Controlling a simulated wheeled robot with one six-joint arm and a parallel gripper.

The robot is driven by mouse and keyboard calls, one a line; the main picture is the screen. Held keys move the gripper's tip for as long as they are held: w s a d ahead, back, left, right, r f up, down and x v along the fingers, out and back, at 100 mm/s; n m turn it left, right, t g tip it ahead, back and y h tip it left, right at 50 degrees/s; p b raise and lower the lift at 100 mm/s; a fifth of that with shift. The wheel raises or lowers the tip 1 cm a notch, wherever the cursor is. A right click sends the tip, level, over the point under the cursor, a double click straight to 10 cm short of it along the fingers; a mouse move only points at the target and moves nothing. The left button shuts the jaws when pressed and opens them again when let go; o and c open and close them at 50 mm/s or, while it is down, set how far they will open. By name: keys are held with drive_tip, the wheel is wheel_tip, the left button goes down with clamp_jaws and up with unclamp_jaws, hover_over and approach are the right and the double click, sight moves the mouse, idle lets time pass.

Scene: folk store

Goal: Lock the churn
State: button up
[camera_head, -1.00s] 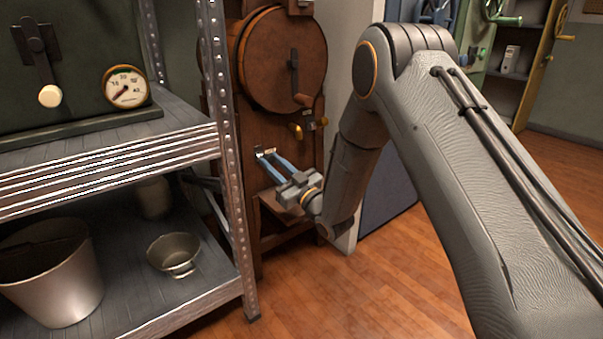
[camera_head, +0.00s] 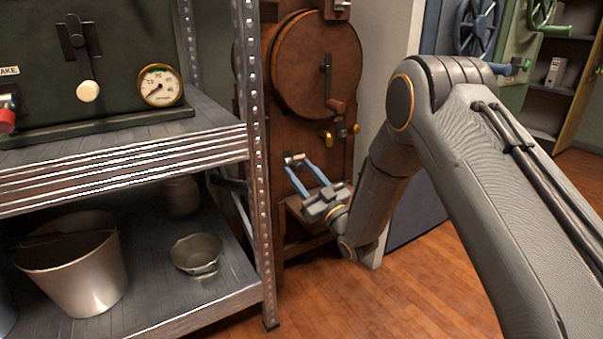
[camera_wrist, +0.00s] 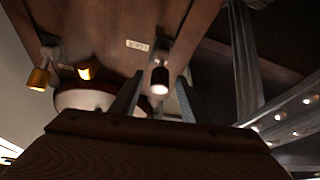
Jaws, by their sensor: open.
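The churn is a brown wooden body with a round drum (camera_head: 316,66) and a crank handle (camera_head: 336,104) on its face. Brass knobs (camera_head: 325,137) sit below the drum; they also show at the upper left of the wrist view (camera_wrist: 38,78). My gripper (camera_head: 295,164) is open, its two blue fingers reaching to the churn's lower front, left of and below the brass knobs. In the wrist view a dark cylindrical knob with a bright end (camera_wrist: 160,78) shows between the spread fingers. I cannot tell whether they touch it. A small label (camera_wrist: 137,45) is close by.
A metal shelf rack (camera_head: 130,165) stands at the left, its post close to the churn. It holds a bucket (camera_head: 75,275), a small pot (camera_head: 197,253) and a dark unit with a gauge (camera_head: 160,85). A blue wheel (camera_head: 478,27) is behind my arm. Wooden floor is clear in front.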

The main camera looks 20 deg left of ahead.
drive_tip(key=p+v, duration=0.2)
drive_tip(key=v, duration=0.6)
drive_tip(key=shift+p, duration=0.35)
